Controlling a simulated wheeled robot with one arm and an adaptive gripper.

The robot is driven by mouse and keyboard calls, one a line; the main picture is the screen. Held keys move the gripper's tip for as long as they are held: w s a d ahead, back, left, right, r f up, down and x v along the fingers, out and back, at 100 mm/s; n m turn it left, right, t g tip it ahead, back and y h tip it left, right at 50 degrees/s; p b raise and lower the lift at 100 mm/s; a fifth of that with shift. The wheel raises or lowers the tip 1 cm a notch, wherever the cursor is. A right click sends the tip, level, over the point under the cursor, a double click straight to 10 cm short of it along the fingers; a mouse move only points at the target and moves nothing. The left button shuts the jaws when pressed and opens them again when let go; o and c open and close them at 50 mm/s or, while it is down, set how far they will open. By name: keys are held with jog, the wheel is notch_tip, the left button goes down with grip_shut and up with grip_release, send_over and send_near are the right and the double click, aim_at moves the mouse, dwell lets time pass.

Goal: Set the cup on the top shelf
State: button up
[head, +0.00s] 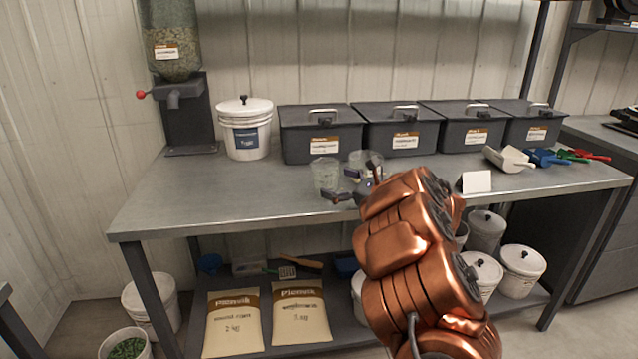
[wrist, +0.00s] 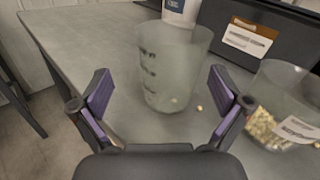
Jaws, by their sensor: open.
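A clear measuring cup (head: 325,174) with dark scale marks stands upright on the metal bench near its front edge. In the wrist view the cup (wrist: 172,65) stands just beyond my open fingertips, roughly centred between them, and looks empty. My gripper (head: 343,184) is open with nothing held, low over the bench. A second clear container (wrist: 280,108) with a label and seeds in it stands to the right; in the head view my gripper and arm partly hide it. A dark shelf (head: 602,27) shows at the upper right, partly cut off.
Several dark lidded bins (head: 322,135) and a white bucket (head: 246,130) line the back of the bench. A seed dispenser (head: 185,115) stands at the back left. A white card (head: 476,182) and scoops (head: 509,159) are to the right. The bench's left front is clear.

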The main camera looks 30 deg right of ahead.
aim_at(323, 178)
jog(key=shift+f+p+x, duration=0.15)
jog(key=shift+p+x, duration=0.05)
jog(key=shift+x, duration=0.95)
jog(key=shift+f+p+x, duration=0.15)
jog(key=shift+x, duration=1.05)
jog(key=shift+d, duration=0.1)
jog(key=c, duration=1)
